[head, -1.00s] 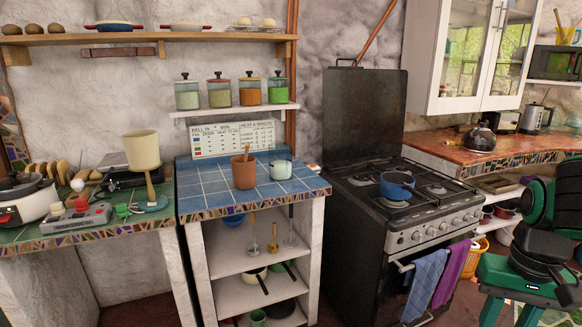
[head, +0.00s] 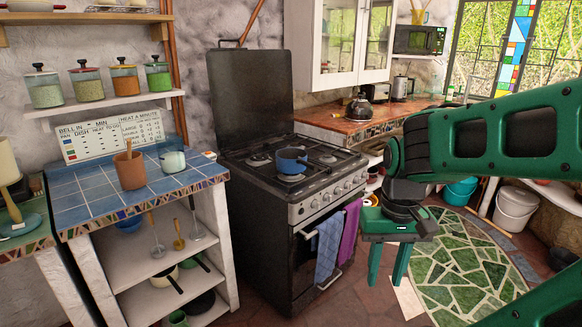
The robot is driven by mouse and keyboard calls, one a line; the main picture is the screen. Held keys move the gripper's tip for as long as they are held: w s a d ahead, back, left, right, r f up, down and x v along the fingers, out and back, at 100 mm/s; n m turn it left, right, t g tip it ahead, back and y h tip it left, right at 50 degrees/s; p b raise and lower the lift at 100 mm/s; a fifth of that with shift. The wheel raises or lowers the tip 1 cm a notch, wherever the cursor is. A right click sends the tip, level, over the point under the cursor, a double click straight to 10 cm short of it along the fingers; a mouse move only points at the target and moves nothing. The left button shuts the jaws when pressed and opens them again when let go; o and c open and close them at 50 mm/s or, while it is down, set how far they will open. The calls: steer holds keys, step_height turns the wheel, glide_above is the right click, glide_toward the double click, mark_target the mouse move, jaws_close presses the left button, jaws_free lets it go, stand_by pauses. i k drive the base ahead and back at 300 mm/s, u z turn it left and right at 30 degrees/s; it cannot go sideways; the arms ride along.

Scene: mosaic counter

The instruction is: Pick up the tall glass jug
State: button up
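I cannot make out a tall glass jug with certainty in the head view. The nearest likeness is a small pale, rounded glass vessel (head: 173,161) on the blue-tiled counter (head: 95,203), right of a terracotta pot. Glassware behind the white cabinet's doors is too small to tell. My gripper (head: 387,282) hangs at the end of my green arm, right of the stove. Its two green fingers point down and stand apart with nothing between them. It is well away from the counter.
The black stove (head: 262,200) with a blue pot (head: 291,160) stands between the tiled counter and my gripper. A kettle (head: 360,107) stands on the back counter. Several lidded jars line the left shelf (head: 100,104). Floor around the green mosaic rug (head: 470,270) looks mostly clear.

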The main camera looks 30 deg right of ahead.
mark_target(170, 146)
steer(key=u, duration=0.45)
steer(key=i, duration=2)
steer(key=z, duration=0.55)
